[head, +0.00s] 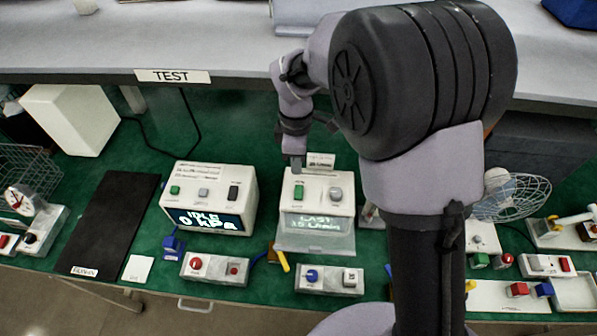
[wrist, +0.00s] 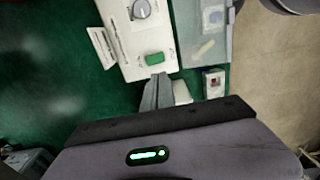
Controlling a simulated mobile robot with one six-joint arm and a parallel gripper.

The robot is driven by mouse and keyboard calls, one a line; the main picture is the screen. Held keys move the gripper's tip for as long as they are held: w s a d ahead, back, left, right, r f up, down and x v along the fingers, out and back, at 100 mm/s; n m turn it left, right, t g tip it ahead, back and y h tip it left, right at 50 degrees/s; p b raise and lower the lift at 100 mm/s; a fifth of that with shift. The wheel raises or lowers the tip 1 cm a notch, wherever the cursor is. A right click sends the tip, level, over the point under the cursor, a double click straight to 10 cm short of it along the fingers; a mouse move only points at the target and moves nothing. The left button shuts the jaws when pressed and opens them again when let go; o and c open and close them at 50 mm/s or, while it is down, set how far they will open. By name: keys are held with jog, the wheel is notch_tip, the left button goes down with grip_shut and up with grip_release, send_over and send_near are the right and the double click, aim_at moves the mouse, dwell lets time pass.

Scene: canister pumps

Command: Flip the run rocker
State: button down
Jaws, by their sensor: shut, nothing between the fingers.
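My gripper (head: 295,162) is shut and empty, pointing down at the back edge of the right-hand white pump box (head: 287,211). This box has a green rocker-like control (head: 298,192), a grey knob (head: 335,194) and a display reading "LAST 15 L/min" behind a clear cover. In the wrist view my closed fingers (wrist: 158,77) end just beside the green control (wrist: 154,59); I cannot tell whether they touch it. The grey knob (wrist: 139,10) is beyond it. The labels are too small to read, so I cannot tell which control is marked run.
A second white box (head: 211,230) reading "IDLE 0 kPa" stands to the left, with green, grey and black controls. Two small button boxes (head: 215,268) (head: 329,279) sit in front. A black mat (head: 112,215) lies further left. A shelf (head: 172,76) runs behind.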

notch_tip(320, 180, up, 3)
jog(key=shift+r+p, duration=0.2)
jog(key=shift+p, duration=0.1)
jog(key=shift+s, duration=0.1)
